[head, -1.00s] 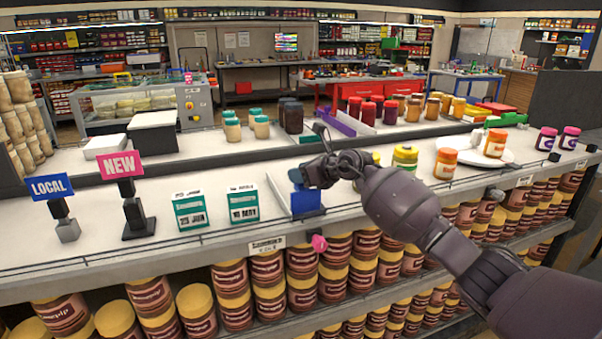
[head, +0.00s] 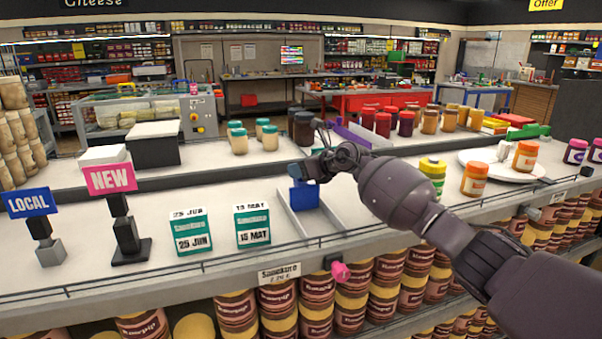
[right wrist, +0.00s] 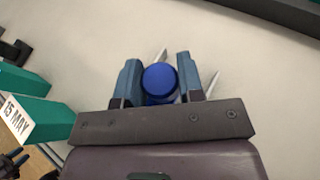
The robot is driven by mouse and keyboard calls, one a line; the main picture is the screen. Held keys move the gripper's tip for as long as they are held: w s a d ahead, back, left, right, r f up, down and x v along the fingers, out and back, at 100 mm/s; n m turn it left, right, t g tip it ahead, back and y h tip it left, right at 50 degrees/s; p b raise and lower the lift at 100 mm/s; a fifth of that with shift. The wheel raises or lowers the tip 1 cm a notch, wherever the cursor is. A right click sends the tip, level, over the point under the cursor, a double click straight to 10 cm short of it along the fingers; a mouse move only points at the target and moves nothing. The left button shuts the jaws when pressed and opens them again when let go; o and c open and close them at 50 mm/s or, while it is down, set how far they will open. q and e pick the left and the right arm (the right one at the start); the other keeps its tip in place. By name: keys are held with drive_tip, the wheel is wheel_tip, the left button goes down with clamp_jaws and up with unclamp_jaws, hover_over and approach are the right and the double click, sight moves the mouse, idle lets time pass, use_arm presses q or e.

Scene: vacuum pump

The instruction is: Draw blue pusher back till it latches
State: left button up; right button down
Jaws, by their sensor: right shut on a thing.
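The blue pusher (head: 305,197) stands upright in a white-railed track (head: 322,228) on the shelf, towards its far end. My right gripper (head: 310,170) is shut on the pusher's top. In the right wrist view the pusher's round blue knob (right wrist: 160,78) sits between the two fingers. The pusher's lower part is mostly hidden there. Whether it is latched cannot be seen. My left gripper is not in view.
Two green date cards (head: 191,231) (head: 252,224) stand left of the track. A pink NEW sign (head: 110,178) and a blue LOCAL sign (head: 29,202) are further left. A yellow-green jar (head: 432,176) and an orange jar (head: 476,180) stand to the right. A dark bar runs behind the track.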

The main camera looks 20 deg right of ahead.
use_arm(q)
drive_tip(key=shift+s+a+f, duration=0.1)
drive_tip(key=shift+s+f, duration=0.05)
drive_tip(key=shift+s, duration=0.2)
use_arm(e)
drive_tip(key=c, duration=0.7)
unclamp_jaws()
drive_tip(key=shift+s, duration=0.1)
drive_tip(key=shift+c, duration=0.2)
use_arm(q)
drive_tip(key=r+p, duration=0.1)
drive_tip(key=p, duration=0.1)
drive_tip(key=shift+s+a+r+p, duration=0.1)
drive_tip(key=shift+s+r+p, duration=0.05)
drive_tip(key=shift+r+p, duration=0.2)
use_arm(e)
drive_tip(key=v, duration=1)
drive_tip(key=shift+s+d+r, duration=0.2)
drive_tip(key=shift+s, duration=0.1)
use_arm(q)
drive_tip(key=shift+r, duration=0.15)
use_arm(e)
drive_tip(key=shift+s, duration=0.1)
